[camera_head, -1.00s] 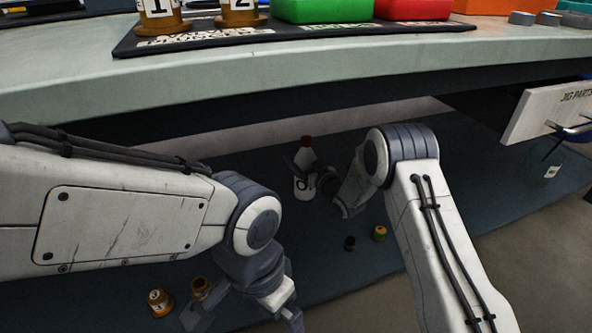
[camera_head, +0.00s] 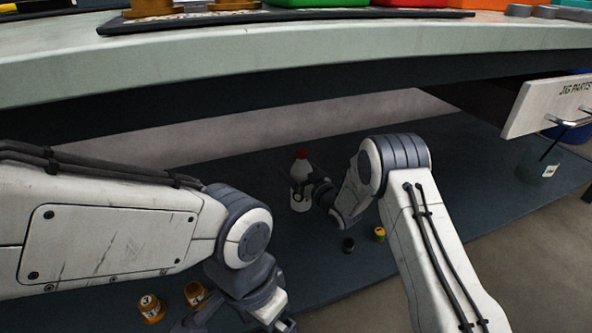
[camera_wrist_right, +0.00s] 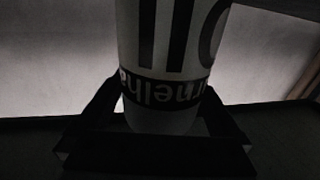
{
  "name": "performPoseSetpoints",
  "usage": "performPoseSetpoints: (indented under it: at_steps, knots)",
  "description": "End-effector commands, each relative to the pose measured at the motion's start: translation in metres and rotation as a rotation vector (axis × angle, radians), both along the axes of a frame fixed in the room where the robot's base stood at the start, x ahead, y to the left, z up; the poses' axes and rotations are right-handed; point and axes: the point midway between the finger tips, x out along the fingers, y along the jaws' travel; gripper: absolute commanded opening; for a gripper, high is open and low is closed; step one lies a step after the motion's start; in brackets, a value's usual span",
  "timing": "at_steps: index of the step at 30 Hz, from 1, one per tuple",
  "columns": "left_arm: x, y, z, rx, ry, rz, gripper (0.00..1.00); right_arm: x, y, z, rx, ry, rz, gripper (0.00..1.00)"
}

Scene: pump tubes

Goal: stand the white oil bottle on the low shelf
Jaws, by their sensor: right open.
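The white oil bottle (camera_head: 300,199) with a red cap stands upright on the dark low shelf (camera_head: 275,262) under the bench. My right gripper (camera_head: 302,187) is open, with its fingers on either side of the bottle. In the right wrist view the bottle (camera_wrist_right: 165,45) fills the space between the open fingers (camera_wrist_right: 160,135). Its label reads upside down there. Whether the fingers touch it, I cannot tell. My left gripper (camera_head: 238,323) is at the bottom edge, partly cut off, with its fingers apart and no object seen between them.
Two orange numbered pots (camera_head: 151,308) (camera_head: 195,293) are by my left gripper. The bench edge (camera_head: 300,55) overhangs; a drawer labelled JIG PARTS (camera_head: 545,105) and a clear jar (camera_head: 540,165) are right.

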Motion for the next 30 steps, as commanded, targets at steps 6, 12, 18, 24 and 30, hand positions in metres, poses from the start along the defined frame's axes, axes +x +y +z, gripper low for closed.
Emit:
performPoseSetpoints:
  at_steps: [6,12,18,24,30]
  knots:
    - [0.0,0.0,0.028,0.0,0.0,0.0,1.0,-0.026,-0.018,0.006,-0.001,0.005,-0.001,1.0]
    - [0.0,0.0,0.046,0.0,0.0,0.0,1.0,-0.052,-0.035,0.004,0.0,0.004,-0.001,1.0]
    - [0.0,0.0,0.05,0.0,0.0,0.0,1.0,-0.062,-0.041,0.001,0.0,0.001,0.0,1.0]
    - [0.0,0.0,0.049,0.0,0.0,0.0,1.0,-0.063,-0.041,0.0,0.0,0.0,0.0,1.0]
    - [0.0,0.0,0.044,0.0,0.0,0.0,1.0,-0.058,-0.038,-0.001,-0.001,-0.003,0.001,1.0]
